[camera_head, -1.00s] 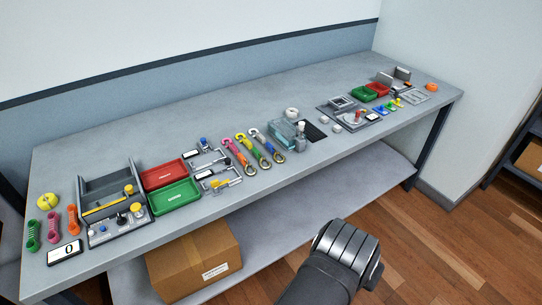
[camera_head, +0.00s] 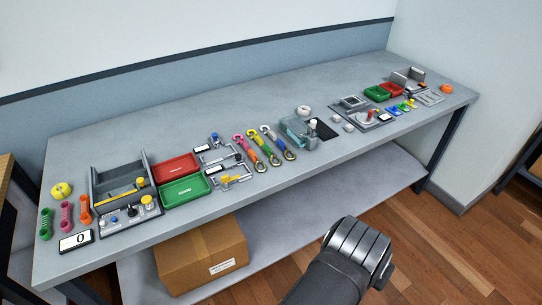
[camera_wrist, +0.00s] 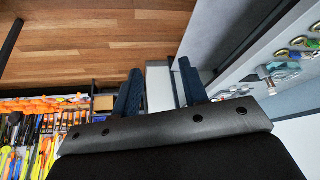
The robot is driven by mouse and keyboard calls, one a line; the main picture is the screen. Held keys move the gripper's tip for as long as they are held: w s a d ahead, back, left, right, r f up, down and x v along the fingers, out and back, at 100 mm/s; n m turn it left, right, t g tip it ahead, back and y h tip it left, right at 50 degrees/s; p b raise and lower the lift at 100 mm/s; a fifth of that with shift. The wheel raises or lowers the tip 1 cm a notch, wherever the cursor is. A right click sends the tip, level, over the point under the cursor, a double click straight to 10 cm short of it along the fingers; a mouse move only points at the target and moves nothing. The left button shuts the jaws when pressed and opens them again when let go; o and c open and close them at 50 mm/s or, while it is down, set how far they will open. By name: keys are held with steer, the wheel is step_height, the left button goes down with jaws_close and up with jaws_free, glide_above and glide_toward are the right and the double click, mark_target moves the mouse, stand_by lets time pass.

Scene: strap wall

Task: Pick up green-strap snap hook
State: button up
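In the head view, several hook-like pieces with colored straps lie side by side mid-table: a pink one (camera_head: 248,152), a yellow one (camera_head: 260,149) with some green, and a blue-grey one (camera_head: 278,144). In the wrist view, a rack (camera_wrist: 40,125) of orange, yellow and green hanging items fills the lower left, too small to name. My gripper (camera_wrist: 160,68) is open and empty, with two dark blue fingers apart, over floor and well away from everything. Its fingers are hidden in the head view.
The long grey table (camera_head: 200,115) holds red (camera_head: 177,168) and green (camera_head: 186,190) trays and a grey holder (camera_head: 118,181). A cardboard box (camera_head: 200,255) sits on the lower shelf. Wooden floor (camera_head: 440,245) before the table is clear.

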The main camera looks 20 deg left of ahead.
steer(key=w+d+r+m+t, duration=0.1)
steer(key=w+d+r, duration=0.4)
steer(key=w+r, duration=0.3)
steer(key=w+d+r+m+t, duration=0.1)
steer(key=w+d+r, duration=0.3)
steer(key=w+r, duration=0.45)
steer(key=w+a+n+g+y, duration=0.15)
steer(key=w+a+n, duration=0.3)
steer(key=w, duration=0.75)
steer(key=n+g, duration=0.6)
steer(key=n, duration=0.5)
glide_above(269, 149)
step_height(269, 149, down, 14)
steer(key=shift+y, duration=0.35)
step_height(269, 149, down, 11)
steer(key=shift+w+a+f, duration=0.1)
steer(key=shift+w, duration=0.05)
steer(key=shift+s+f, duration=0.2)
steer(key=shift+f, duration=2.55)
jaws_close()
